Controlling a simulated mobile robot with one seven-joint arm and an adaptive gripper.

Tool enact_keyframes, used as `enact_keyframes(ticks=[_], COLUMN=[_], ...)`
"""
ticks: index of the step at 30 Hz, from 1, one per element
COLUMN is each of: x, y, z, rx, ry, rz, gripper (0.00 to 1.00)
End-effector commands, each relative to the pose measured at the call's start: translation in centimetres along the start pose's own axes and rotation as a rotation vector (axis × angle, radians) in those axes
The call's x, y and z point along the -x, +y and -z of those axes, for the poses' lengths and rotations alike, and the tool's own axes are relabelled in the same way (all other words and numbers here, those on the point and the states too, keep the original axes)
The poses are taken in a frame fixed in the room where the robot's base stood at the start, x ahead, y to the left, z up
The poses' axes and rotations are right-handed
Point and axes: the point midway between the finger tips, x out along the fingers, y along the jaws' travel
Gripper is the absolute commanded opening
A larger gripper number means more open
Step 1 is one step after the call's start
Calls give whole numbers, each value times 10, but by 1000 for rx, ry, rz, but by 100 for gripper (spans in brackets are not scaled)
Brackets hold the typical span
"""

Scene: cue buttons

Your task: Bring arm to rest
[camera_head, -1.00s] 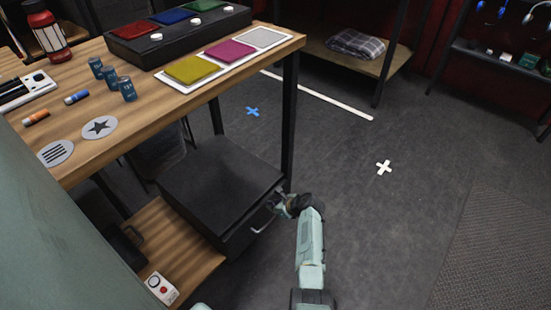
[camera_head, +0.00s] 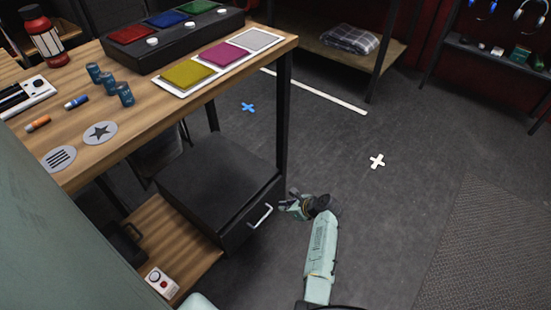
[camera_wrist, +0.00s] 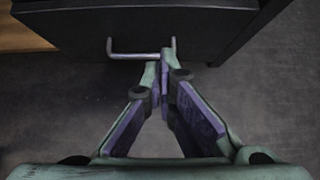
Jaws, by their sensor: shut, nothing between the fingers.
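My gripper (camera_head: 287,204) is out over the floor, to the right of a black drawer box (camera_head: 228,190) under the table. In the wrist view my gripper (camera_wrist: 164,62) has its fingertips together with nothing between them. The drawer's pale metal handle (camera_head: 261,216) shows just left of my gripper, and the handle also shows in the wrist view (camera_wrist: 140,55), close beyond the fingertips. From these views I cannot tell whether the fingertips touch it. The drawer looks shut.
The wooden table (camera_head: 150,125) holds a black box with coloured buttons (camera_head: 175,35), coloured pads, blue cans (camera_head: 108,80) and discs. Its black leg (camera_head: 283,120) stands near my gripper. A white device with a red button (camera_head: 161,283) is on the low shelf. The floor at right is clear.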

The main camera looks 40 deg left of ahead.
Motion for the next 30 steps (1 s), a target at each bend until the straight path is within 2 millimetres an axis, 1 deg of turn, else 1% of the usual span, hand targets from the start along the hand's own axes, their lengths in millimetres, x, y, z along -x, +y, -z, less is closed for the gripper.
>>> enact_keyframes(ticks=[1, 6, 10, 16, 18, 20, 23, 24, 26, 27, 29, 30], x=[10, 29, 34, 35, 40, 51, 86, 107, 142, 168, 208, 236], y=[0, 0, 0, 0, -6, -19, -53, -70, -96, -112, -132, -144], z=[0, 0, 1, 1, -2, -6, -20, -26, -38, -45, -56, -63], rx=[-1, -2, -2, 0, 30, 94, 294, 398, 568, 682, 844, 946], ry=[-1, 0, 0, 1, 4, 11, 50, 79, 138, 189, 274, 340], rz=[2, 1, 0, 1, 18, 53, 159, 214, 303, 362, 442, 491], gripper=[0, 0, 0, 0, 0, 0, 0, 0, 0, 0, 0, 0])
